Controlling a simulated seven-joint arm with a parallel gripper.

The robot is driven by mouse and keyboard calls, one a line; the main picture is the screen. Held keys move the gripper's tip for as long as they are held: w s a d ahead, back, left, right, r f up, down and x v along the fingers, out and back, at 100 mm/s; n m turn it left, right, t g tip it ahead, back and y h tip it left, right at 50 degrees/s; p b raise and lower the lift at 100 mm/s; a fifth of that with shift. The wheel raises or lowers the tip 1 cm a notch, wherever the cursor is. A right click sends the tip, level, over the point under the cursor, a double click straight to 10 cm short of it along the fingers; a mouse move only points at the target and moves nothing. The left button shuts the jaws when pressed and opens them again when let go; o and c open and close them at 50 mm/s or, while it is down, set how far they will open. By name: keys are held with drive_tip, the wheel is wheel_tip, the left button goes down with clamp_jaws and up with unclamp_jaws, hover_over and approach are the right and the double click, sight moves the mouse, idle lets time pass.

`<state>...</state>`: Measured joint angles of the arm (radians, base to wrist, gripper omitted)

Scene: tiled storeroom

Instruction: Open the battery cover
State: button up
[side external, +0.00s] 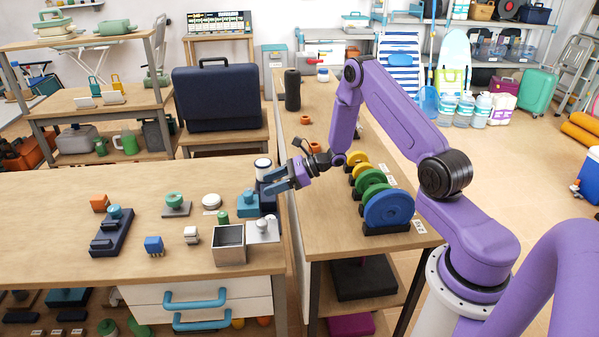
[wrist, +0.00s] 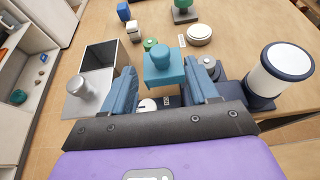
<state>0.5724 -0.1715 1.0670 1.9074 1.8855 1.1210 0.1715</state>
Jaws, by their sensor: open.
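A teal block-shaped cover with a round knob (side external: 248,201) sits at the right end of the left workbench; it also shows in the wrist view (wrist: 164,68). It is the likeliest battery cover, though no label confirms this. It is next to a dark navy base (wrist: 247,100) that carries a white cylinder with a navy rim (wrist: 281,73). My gripper (side external: 268,186) is open and empty. In the wrist view, its two blue fingers (wrist: 163,88) lie to either side of the teal cover, nearer the camera. Contact cannot be told.
An open metal box (side external: 229,247) and a silver knobbed plate (side external: 264,232) stand close by. A green cylinder (side external: 222,217), round white piece (side external: 211,202) and navy block with a teal knob (side external: 111,235) are farther left. Upright discs (side external: 389,209) line the right bench.

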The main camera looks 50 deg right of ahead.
drive_tip(key=v, duration=0.9)
drive_tip(key=s+a+r+n+g, duration=0.4)
drive_tip(key=s+a+n+g, duration=0.2)
drive_tip(key=s+a+n, duration=0.3)
drive_tip(key=s+a+r+n+g, duration=0.4)
drive_tip(key=s+a+n+g, duration=0.3)
drive_tip(key=a, duration=0.4)
drive_tip(key=s+r+n+t+h, duration=0.1)
drive_tip(key=s+r+n+h, duration=0.2)
drive_tip(key=s+n, duration=0.5)
drive_tip(key=s+d+r+n+t+h, duration=0.1)
drive_tip(key=s+n+h, duration=0.5)
drive_tip(key=n, duration=0.9)
drive_tip(key=s+r+t, duration=0.1)
drive_tip(key=s, duration=0.2)
drive_tip(key=shift+d+r+n+t, duration=0.15)
drive_tip(key=shift+r+n+t, duration=0.15)
drive_tip(key=shift+r, duration=0.05)
